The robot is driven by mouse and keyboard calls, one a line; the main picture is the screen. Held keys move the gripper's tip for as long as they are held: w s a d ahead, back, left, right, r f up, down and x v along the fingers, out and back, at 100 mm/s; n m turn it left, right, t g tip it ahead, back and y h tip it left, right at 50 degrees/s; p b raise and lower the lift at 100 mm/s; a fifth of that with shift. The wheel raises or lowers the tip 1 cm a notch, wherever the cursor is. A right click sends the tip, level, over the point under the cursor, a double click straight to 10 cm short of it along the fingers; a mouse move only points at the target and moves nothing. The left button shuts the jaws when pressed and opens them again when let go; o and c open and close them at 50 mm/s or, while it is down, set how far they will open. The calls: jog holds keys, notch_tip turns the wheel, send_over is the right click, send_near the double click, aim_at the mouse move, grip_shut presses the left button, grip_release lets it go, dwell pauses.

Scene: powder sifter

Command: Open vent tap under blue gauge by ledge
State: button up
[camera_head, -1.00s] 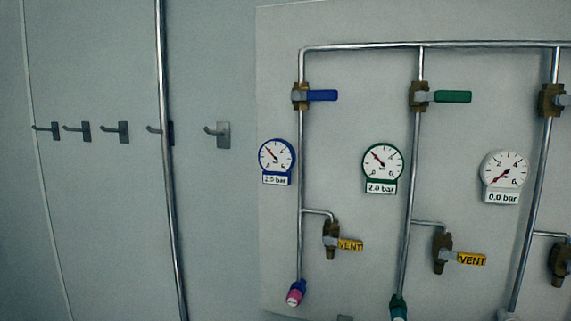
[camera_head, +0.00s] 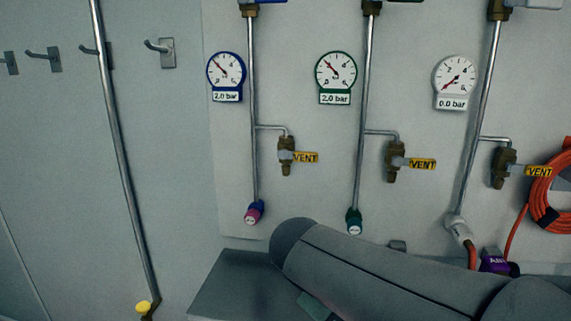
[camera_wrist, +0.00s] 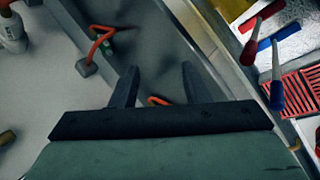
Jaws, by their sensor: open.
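The blue gauge (camera_head: 226,70) is on the wall panel at left in the head view, with its needle to the upper left and a "2.0 bar" label below. Down and right of it, the vent tap (camera_head: 286,156) sits on a short branch of the blue line's pipe. Its yellow VENT handle (camera_head: 305,157) points sideways to the right. A grey ledge (camera_head: 235,285) runs below the panel. My gripper (camera_wrist: 155,80) shows in the wrist view with two dark fingers apart and nothing between them. It is away from the tap, which that view does not show.
A green gauge (camera_head: 335,71) and a white gauge (camera_head: 455,76) have similar vent taps. My arm lies across the lower right. An orange hose coil (camera_head: 550,190) hangs at right. The wrist view shows red and blue handled tools (camera_wrist: 272,60) and a red grate (camera_wrist: 300,92).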

jog(key=w+a+r+n+t+h+b, duration=0.3)
jog(key=w+a+r+t+b, duration=0.25)
jog(key=w+r, duration=0.2)
jog(key=n+t+h+b, duration=0.1)
jog(key=t+h+b, duration=0.1)
jog(key=t, duration=0.3)
send_near(305, 158)
jog(key=x, duration=1.2)
jog(key=shift+w+d+p, duration=0.25)
jog(key=shift+w+p, duration=0.05)
jog(key=shift+p, duration=0.1)
grip_shut()
